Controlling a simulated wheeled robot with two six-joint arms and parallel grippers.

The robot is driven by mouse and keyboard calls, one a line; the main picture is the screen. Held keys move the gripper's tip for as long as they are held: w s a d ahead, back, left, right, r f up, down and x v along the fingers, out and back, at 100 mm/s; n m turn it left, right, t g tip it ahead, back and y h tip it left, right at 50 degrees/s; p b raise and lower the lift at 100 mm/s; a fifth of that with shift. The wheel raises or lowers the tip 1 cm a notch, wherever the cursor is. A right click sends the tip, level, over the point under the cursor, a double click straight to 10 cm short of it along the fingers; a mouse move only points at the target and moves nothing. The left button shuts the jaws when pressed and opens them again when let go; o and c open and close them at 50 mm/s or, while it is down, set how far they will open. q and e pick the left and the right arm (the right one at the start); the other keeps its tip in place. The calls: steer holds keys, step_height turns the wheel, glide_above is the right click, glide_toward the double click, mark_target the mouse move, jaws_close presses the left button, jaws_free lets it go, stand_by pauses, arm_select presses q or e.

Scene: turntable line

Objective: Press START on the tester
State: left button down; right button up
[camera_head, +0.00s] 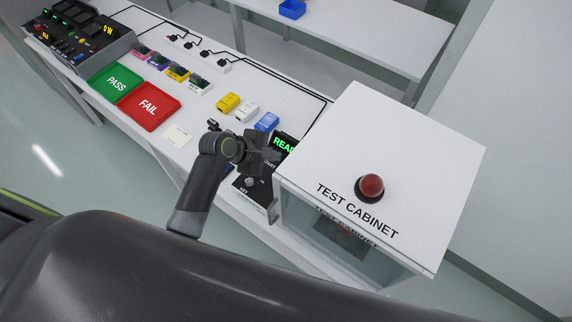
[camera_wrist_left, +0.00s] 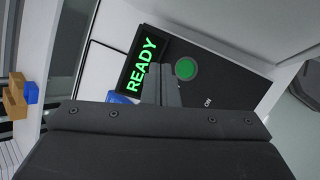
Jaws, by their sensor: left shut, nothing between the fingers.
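The tester (camera_head: 251,190) is a dark box beside the test cabinet, partly hidden by my left arm in the head view. Its screen shows green READY text in the left wrist view (camera_wrist_left: 144,65); only part of the word shows in the head view. A round green button (camera_wrist_left: 186,69) sits on the tester's dark panel (camera_wrist_left: 215,88) beside the screen. No START label is readable. My left gripper (camera_head: 272,155) is shut and empty over the tester. Its fingertips (camera_wrist_left: 161,72) appear just left of the green button; I cannot tell whether they touch anything. My right gripper is not in view.
The white test cabinet (camera_head: 400,147) with a red dome (camera_head: 372,186) on top stands right of the gripper. Green PASS (camera_head: 116,82) and red FAIL (camera_head: 149,106) trays lie at left. Yellow, white and blue (camera_head: 267,121) boxes stand behind the gripper.

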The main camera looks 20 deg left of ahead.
arm_select(q)
steer(key=shift+w+d+r+n+h, duration=0.15)
steer(key=shift+w+d+r+n, duration=0.15)
steer(key=shift+w, duration=0.15)
steer(key=shift+w+d+r+n+h, duration=0.15)
steer(key=shift+w+d+r+n, duration=0.15)
steer(key=shift+w, duration=0.1)
step_height(320, 180, down, 8)
steer(key=shift+s+a+r+b, duration=0.1)
steer(key=shift+b, duration=0.5)
steer(key=shift+f, duration=0.5)
steer(key=shift+f, duration=0.15)
stand_by(1.1)
steer(key=shift+f, duration=0.25)
